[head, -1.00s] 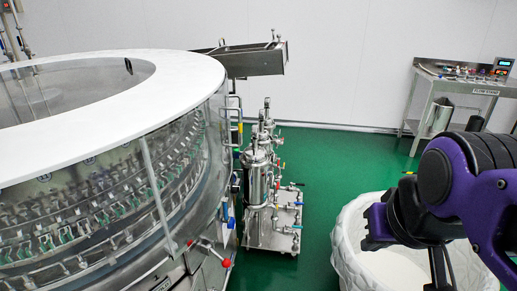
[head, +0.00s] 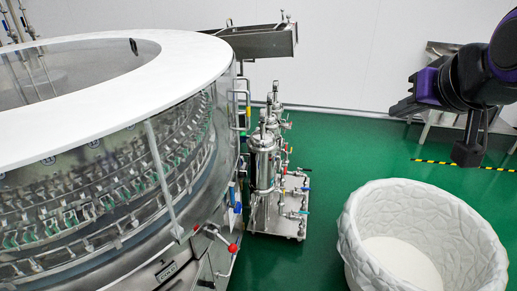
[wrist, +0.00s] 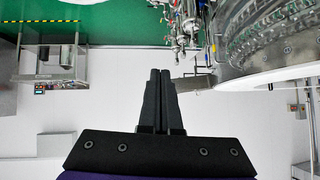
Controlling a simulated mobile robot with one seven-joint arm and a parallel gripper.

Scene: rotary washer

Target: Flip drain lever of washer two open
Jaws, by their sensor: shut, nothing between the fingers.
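The large round rotary washer (head: 120,200), with a white top rim and clear side wall, fills the left of the head view; part of it also shows upside down at the upper right of the wrist view (wrist: 280,40). A lever with a red knob (head: 233,248) sticks out low on the washer's right side. A blue-handled valve (head: 237,208) is just above it. I cannot tell which is the drain lever of washer two, or its setting. My gripper (wrist: 161,72) is shut and empty, in the air far to the right of the washer, touching nothing.
A steel filter skid (head: 270,180) with several coloured valve handles stands beside the washer. A white textured bin (head: 360,235) stands at the lower right. A steel bench (wrist: 52,68) is by the wall. Green floor (head: 335,160) lies open between skid and bin.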

